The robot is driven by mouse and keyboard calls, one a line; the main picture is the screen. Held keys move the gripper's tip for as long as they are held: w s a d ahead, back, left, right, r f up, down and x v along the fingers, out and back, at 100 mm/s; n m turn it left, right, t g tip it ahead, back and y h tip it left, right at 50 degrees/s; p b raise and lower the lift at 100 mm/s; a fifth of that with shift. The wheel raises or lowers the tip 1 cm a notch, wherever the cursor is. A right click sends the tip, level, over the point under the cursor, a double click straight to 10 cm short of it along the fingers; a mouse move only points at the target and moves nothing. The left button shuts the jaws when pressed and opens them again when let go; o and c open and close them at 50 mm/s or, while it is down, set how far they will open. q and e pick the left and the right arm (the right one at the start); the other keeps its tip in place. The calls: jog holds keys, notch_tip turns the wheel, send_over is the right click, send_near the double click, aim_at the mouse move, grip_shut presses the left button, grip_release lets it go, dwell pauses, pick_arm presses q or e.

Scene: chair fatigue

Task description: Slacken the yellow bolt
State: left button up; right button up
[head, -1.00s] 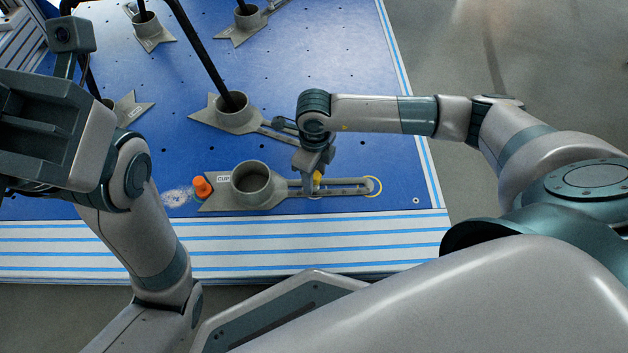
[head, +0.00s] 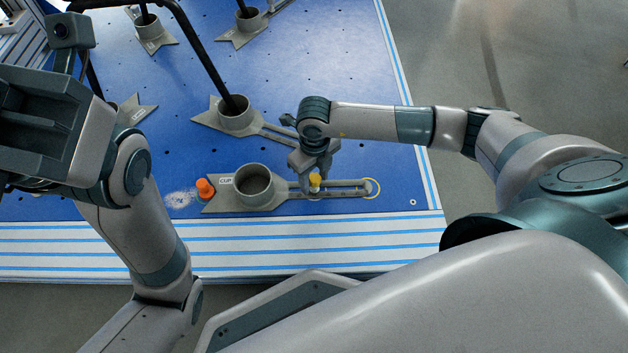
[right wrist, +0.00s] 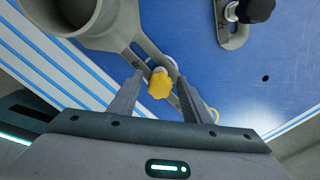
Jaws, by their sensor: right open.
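The yellow bolt (head: 315,181) stands in the slotted arm of the grey cup fixture (head: 232,196) on the blue table. In the right wrist view the yellow bolt (right wrist: 160,82) has a lobed knob head. My right gripper (head: 314,188) is over the slotted arm; in the right wrist view its open fingers (right wrist: 158,92) lie on either side of the knob, with gaps visible. My left gripper (head: 45,120) is at the far left, away from the fixture, and its fingertips cannot be made out.
An orange knob (head: 205,188) stands at the fixture's left end. Other grey fixtures (head: 236,120) with black legs stand farther back. A black knob (right wrist: 256,10) shows in the right wrist view. The blue table (head: 350,60) has a striped front edge.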

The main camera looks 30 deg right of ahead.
jog(key=shift+r+m+p, duration=0.15)
jog(key=shift+m+p, duration=0.75)
jog(key=shift+m, duration=0.1)
jog(key=shift+m+p, duration=0.45)
jog(key=shift+m, duration=0.55)
jog(key=c, duration=1)
jog(key=n, duration=0.4)
